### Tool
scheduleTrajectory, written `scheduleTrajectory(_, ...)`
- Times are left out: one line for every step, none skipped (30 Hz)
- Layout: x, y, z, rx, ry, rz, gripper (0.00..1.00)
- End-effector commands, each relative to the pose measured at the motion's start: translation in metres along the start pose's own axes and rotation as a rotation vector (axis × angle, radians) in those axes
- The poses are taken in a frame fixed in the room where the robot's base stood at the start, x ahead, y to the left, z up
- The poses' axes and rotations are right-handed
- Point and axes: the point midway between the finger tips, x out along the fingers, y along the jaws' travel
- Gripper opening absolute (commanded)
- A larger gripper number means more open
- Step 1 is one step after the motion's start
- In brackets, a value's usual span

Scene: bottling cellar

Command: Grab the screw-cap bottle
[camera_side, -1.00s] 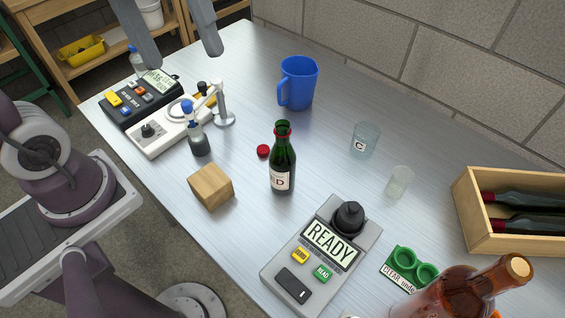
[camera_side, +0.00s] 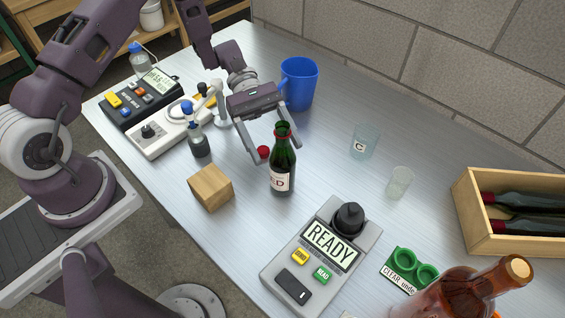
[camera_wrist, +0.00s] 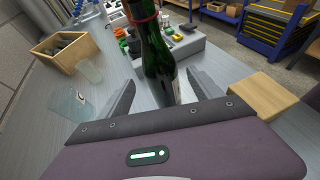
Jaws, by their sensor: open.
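The screw-cap bottle, a green one (camera_side: 282,160) with a red band at its neck and a white label, stands upright on the metal table. A small red cap (camera_side: 263,152) lies beside it. My gripper (camera_side: 275,150) is open and low behind the bottle, with one finger on each side of it in the picture. In the wrist view the bottle (camera_wrist: 160,55) rises between the two open fingers (camera_wrist: 160,80); its top is cut off by the frame. I cannot tell whether either finger touches it.
A wooden block (camera_side: 211,188) and a READY device (camera_side: 320,255) stand near the bottle. A blue jug (camera_side: 299,84) is behind my gripper. Two clear cups, (camera_side: 364,141) and (camera_side: 399,183), stand to the right. A bottle crate (camera_side: 510,245) is at far right.

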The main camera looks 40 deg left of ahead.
Motion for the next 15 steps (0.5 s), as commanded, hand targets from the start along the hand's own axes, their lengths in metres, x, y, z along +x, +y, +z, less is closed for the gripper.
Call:
scheduleTrajectory(0.004, 0.0, -0.006, 0.0, 0.0, -0.002, 0.74)
scheduleTrajectory(0.007, 0.0, -0.008, 0.0, 0.0, -0.002, 0.74)
scheduleTrajectory(0.012, 0.0, -0.008, 0.0, -0.001, -0.002, 0.74)
scheduleTrajectory(0.016, 0.0, -0.008, 0.001, -0.001, -0.003, 0.74)
scheduleTrajectory(0.02, -0.001, -0.007, 0.002, 0.0, -0.003, 0.74)
scheduleTrajectory(0.026, -0.001, -0.006, 0.0, 0.0, -0.003, 0.74)
scheduleTrajectory(0.03, -0.001, -0.005, 0.0, 0.0, -0.004, 0.74)
scheduleTrajectory(0.035, -0.002, -0.004, 0.001, 0.0, -0.004, 0.74)
scheduleTrajectory(0.044, -0.003, -0.002, 0.0, 0.0, -0.005, 0.74)
scheduleTrajectory(0.05, -0.003, 0.0, 0.0, 0.0, -0.005, 0.74)
scheduleTrajectory(0.055, -0.004, 0.001, 0.0, 0.0, -0.005, 0.74)
scheduleTrajectory(0.062, -0.003, 0.001, 0.0, 0.0, -0.004, 0.74)
scheduleTrajectory(0.066, -0.003, 0.001, 0.001, 0.0, -0.004, 0.74)
scheduleTrajectory(0.07, -0.003, 0.001, 0.001, 0.0, -0.002, 0.74)
scheduleTrajectory(0.073, -0.003, 0.001, 0.001, 0.001, -0.002, 0.74)
